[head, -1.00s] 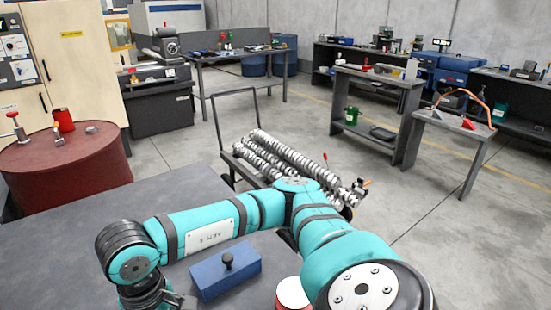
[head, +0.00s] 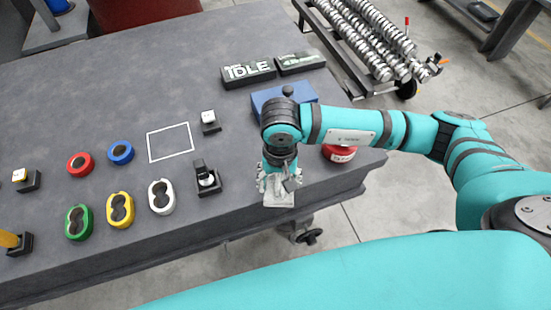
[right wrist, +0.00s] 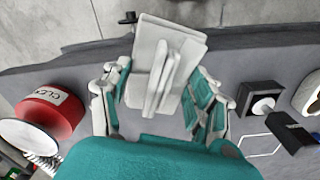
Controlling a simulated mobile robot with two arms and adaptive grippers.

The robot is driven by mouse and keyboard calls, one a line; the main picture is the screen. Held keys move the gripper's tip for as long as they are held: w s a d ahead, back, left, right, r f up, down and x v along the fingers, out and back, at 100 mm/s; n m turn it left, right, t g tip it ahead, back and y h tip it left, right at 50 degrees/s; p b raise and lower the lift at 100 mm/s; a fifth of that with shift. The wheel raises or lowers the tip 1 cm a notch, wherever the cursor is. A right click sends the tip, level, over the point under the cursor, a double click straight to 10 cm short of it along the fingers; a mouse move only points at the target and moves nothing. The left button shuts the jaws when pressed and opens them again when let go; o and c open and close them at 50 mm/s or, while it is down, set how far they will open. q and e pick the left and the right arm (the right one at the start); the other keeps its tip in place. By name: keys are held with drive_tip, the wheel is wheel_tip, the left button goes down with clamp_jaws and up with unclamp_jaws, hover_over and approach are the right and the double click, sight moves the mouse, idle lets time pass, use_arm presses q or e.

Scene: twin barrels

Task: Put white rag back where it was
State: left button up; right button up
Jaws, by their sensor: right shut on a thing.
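The white rag (head: 279,199) hangs folded at the front edge of the dark grey workbench in the head view. My right gripper (head: 278,182) is shut on it from above. In the right wrist view the pale rag (right wrist: 166,52) stands bunched in folds between the two fingers of my right gripper (right wrist: 158,98). The bench edge and floor show behind it. I cannot tell whether the rag touches the bench top. A white square outline (head: 170,142) marks the bench to the left. My left gripper is not in view.
A red tin (head: 339,153) stands right of the gripper, and a blue box (head: 285,97) behind it. A black stand (head: 206,180) is to the left, near white (head: 161,196), yellow (head: 120,209) and green (head: 78,221) two-hole pieces.

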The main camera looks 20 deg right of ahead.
drive_tip(key=w, duration=0.4)
drive_tip(key=w+d+p, duration=0.1)
drive_tip(key=w, duration=0.1)
drive_tip(key=shift+w+f, duration=0.25)
drive_tip(key=shift+w, duration=0.15)
drive_tip(key=shift+w+d+f, duration=0.1)
drive_tip(key=shift+w, duration=0.1)
wheel_tip(320, 180, down, 3)
drive_tip(key=shift+s+r+p, duration=0.1)
drive_tip(key=shift+r+p, duration=0.1)
drive_tip(key=shift+p, duration=0.35)
drive_tip(key=shift+f, duration=0.4)
drive_tip(key=shift+f, duration=0.1)
drive_tip(key=shift+f+b, duration=0.15)
drive_tip(key=shift+b, duration=0.15)
drive_tip(key=o, duration=1)
